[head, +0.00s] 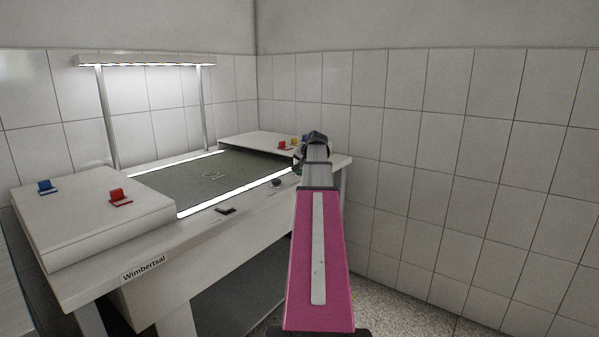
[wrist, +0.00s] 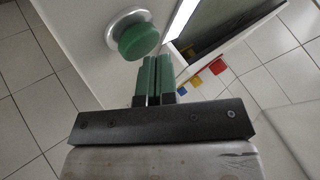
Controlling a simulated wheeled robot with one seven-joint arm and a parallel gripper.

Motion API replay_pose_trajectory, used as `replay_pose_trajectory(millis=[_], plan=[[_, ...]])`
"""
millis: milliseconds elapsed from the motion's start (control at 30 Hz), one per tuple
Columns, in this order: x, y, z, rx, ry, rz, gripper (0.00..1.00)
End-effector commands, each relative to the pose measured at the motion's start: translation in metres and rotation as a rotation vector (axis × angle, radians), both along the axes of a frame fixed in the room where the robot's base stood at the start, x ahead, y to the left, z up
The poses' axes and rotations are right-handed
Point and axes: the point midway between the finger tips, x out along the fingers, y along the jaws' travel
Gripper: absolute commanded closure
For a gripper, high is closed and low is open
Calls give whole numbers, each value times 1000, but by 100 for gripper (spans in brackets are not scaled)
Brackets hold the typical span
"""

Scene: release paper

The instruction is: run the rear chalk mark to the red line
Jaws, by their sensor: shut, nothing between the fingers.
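A dark grey-green board (head: 175,180) lies sunk in a white table between two bright strips. A small pale outline (head: 213,176) shows near its middle; I cannot tell whether it is the chalk mark. I cannot make out a red line in either view. A round green knob (wrist: 139,41) in a silver ring sits on the white front ledge. My gripper (wrist: 155,58) has two green fingers held together, empty, their tips close to the knob; I cannot tell whether they touch. In the head view my pink arm hides part of the table's right end.
A white cover (head: 90,215) at the left carries a blue clip (head: 46,187) and a red clip (head: 120,197). Another cover (head: 255,141) at the right carries red, yellow and blue clips. A lamp bar (head: 145,60) spans the back.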

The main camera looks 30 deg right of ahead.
Motion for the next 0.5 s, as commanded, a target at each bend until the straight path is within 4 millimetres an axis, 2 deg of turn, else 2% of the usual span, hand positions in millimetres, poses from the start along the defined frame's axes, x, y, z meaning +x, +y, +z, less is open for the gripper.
replay_pose_trajectory(millis=[500], plan=[[0,0,-5,0,0,0,100]])
